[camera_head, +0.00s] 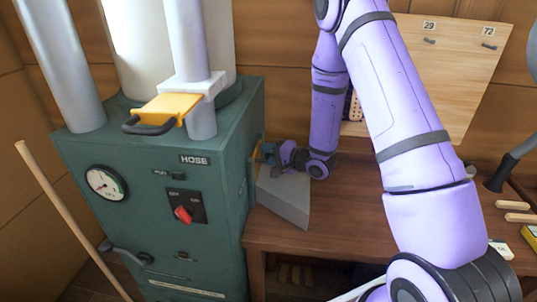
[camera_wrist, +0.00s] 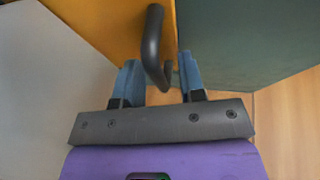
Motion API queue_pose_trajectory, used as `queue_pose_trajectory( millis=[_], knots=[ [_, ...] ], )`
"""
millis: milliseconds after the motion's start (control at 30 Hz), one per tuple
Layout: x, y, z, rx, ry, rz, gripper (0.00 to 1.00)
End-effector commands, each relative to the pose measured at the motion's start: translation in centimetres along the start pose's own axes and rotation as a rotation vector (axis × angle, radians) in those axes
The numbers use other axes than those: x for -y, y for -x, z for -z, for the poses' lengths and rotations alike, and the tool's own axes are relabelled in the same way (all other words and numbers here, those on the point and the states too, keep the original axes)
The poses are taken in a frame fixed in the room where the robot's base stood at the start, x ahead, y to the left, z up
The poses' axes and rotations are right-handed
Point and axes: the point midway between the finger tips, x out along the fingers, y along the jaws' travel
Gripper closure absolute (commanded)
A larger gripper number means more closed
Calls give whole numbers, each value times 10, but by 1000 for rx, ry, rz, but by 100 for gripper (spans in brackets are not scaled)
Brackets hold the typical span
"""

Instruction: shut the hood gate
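The hood gate is a yellow plate (camera_wrist: 105,25) with a dark curved handle (camera_wrist: 152,40), seen in the wrist view between a grey hood and the green machine. In the head view only a thin yellow strip (camera_head: 254,168) of it shows at the machine's right side. The grey hood (camera_head: 286,197) sits beside it on the bench. My gripper (camera_head: 268,150) is at the gate. In the wrist view its blue fingers (camera_wrist: 160,75) are apart, with the handle's end between them, nearer the right finger. I cannot tell whether they touch it. My gripper hides much of the gate in the head view.
The green machine (camera_head: 150,215) has a gauge, a red switch and the label HOSE. Another yellow gate (camera_head: 165,107) with a dark handle sits on the upright pipe. The wooden bench (camera_head: 350,215) is mostly clear beyond the hood. A broom-like pole (camera_head: 75,225) leans at left.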

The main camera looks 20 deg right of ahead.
Motion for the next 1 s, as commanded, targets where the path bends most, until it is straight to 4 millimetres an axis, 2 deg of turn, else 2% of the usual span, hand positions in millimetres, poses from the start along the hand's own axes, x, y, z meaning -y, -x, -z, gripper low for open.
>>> queue_pose_trajectory(
  millis=[167, 400, 600, 800, 1000],
  knots=[
    [0, 19, 1, -4, -2, -2, 63],
    [0, 64, 2, -5, -2, -1, 63],
    [0, 94, 1, -3, -1, 0, 63],
    [0, 106, 0, -1, 0, 0, 63],
    [0, 107, 0, 0, 0, 0, 63]
  ],
)
